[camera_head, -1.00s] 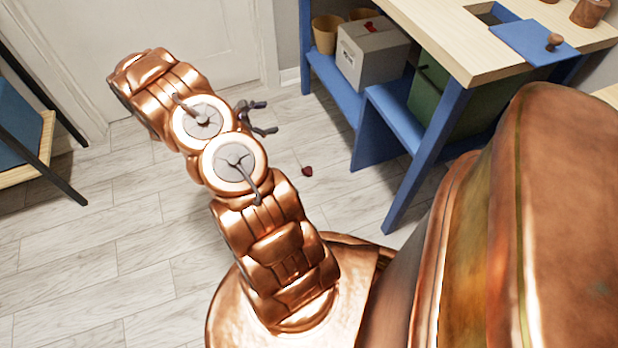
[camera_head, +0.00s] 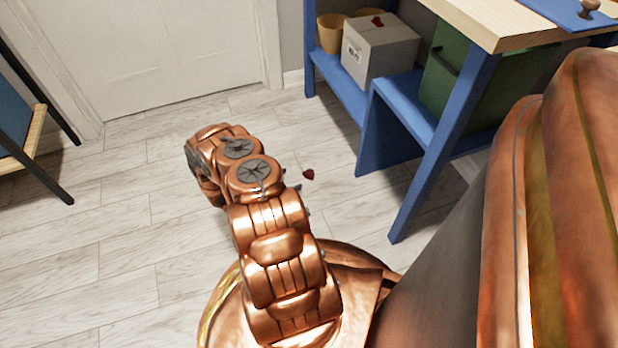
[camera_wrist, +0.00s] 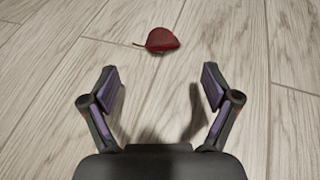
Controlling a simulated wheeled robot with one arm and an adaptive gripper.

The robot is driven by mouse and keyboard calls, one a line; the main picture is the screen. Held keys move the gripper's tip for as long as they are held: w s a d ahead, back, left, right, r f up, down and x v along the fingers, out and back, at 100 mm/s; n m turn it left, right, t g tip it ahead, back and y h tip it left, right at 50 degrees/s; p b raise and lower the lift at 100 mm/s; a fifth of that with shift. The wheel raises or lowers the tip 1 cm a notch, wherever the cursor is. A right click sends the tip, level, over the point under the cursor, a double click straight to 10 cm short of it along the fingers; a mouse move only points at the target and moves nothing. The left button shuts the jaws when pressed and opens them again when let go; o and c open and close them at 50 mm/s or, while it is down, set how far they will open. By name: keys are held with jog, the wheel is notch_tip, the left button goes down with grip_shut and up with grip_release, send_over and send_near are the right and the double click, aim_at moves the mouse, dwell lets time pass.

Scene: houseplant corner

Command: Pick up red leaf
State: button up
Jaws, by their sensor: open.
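A small dark red leaf (camera_head: 308,174) lies on the pale wood floor, just right of my arm in the head view. In the wrist view the red leaf (camera_wrist: 163,39) lies flat beyond the fingertips, near the top middle, with its thin stem pointing left. My gripper (camera_wrist: 158,85) is open and empty, its two dark fingers with purple pads spread apart. The leaf is ahead of the gap between the fingers, not between them. In the head view my gripper is mostly hidden behind my arm. Another red leaf (camera_head: 378,21) appears to lie on top of the white box.
A blue-legged workbench (camera_head: 420,150) stands right of the leaf, with a white box (camera_head: 380,50), a green crate (camera_head: 447,75) and tan pots (camera_head: 331,33) on its shelves. A blue and wood stand (camera_head: 25,150) is at far left. The floor around the leaf is clear.

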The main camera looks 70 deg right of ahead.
aim_at(307, 175)
jog(key=shift+s+d+f+b, duration=0.3)
jog(key=shift+s+d+f, duration=0.05)
jog(key=shift+d+f, duration=0.15)
jog(key=shift+b+x, duration=1.95)
jog(key=shift+x, duration=1.35)
jog(key=shift+s+r, duration=0.1)
jog(key=shift+r, duration=0.15)
jog(key=shift+c, duration=0.4)
jog(key=c, duration=0.7)
